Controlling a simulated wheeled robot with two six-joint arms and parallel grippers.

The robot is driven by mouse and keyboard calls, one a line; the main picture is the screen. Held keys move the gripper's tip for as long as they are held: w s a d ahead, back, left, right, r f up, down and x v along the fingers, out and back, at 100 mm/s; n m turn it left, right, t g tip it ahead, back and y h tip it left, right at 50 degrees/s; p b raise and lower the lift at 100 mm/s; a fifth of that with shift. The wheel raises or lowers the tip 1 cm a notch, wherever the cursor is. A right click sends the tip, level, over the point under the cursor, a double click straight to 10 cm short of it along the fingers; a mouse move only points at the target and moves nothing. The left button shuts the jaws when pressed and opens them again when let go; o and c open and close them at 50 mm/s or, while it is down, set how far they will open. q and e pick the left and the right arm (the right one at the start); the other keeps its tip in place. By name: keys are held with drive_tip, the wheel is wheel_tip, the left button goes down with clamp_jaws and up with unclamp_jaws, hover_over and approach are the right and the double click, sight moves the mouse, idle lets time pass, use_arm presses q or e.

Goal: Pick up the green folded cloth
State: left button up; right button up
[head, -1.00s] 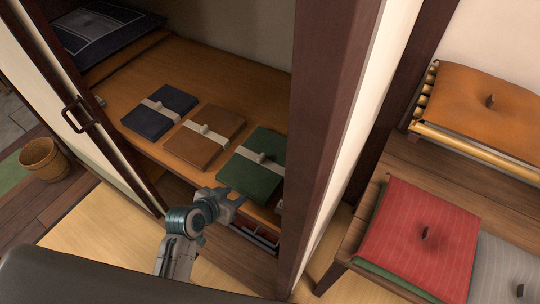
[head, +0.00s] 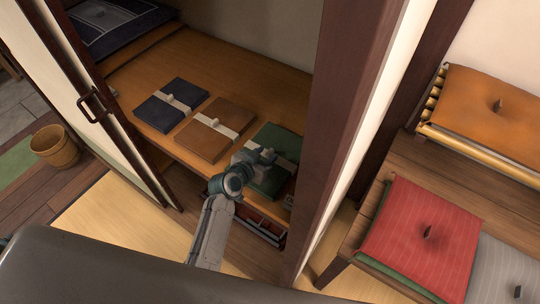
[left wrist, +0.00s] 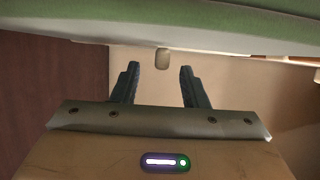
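The green folded cloth (head: 283,141) lies on the wooden shelf of the cupboard, at the right end of a row, with a pale band around it. My left gripper (head: 262,156) is over its middle in the head view and hides part of the band and its knob. In the left wrist view the left gripper (left wrist: 160,80) is open. The pale knob (left wrist: 162,58) shows between and just beyond its fingertips, with the cloth's green edge (left wrist: 160,14) across the top. I cannot tell whether the fingers touch it. My right gripper is not in view.
A brown folded cloth (head: 204,141) and a dark blue one (head: 161,112) lie to the left on the shelf (head: 240,80). A dark post (head: 345,110) stands close on the right. A sliding door (head: 105,120) is on the left.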

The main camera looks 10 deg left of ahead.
sight(271, 150)
use_arm(q)
drive_tip(key=p+x, duration=0.1)
drive_tip(key=x, duration=0.3)
drive_tip(key=shift+w, duration=0.1)
drive_tip(key=shift+r, duration=0.1)
clamp_jaws()
